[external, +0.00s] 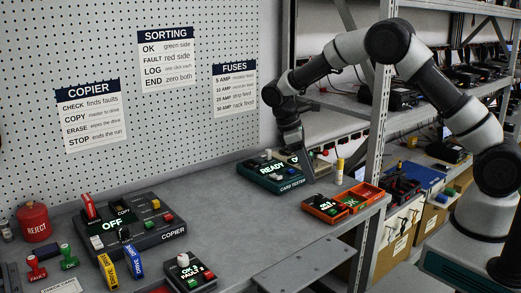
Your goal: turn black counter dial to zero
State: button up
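A dark counter (190,275) with a lit "OK / FAULT" display sits at the front edge of the bench, left of centre. A pale knob (183,260) stands on its top; its setting is too small to read. A second counter (325,208), in an orange-red case with a similar lit display, sits near the bench's right end.
The copier (140,225), showing "OFF", stands left of centre, with blue and yellow drives (120,264) before it. A red reject can (34,222) and stamps (68,257) are at far left. The middle of the bench is clear.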

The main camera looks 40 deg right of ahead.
aim_at(319, 195)
jog(key=x, duration=0.7)
jog(key=shift+d+f, duration=0.1)
jog(key=shift+f, duration=0.1)
grip_shut()
jog(key=shift+m, duration=0.4)
jog(key=m+y, duration=0.1)
jog(key=m, duration=0.1)
jog(key=m+g, duration=0.1)
jog(key=m, duration=0.1)
jog(key=shift+d+m+y, duration=0.2)
jog(key=shift+m+y, duration=0.1)
jog(key=shift+y, duration=0.1)
jog(key=m+y, duration=0.2)
jog(key=m, duration=0.3)
jog(key=shift+d+m, duration=0.1)
jog(key=shift+m, duration=0.2)
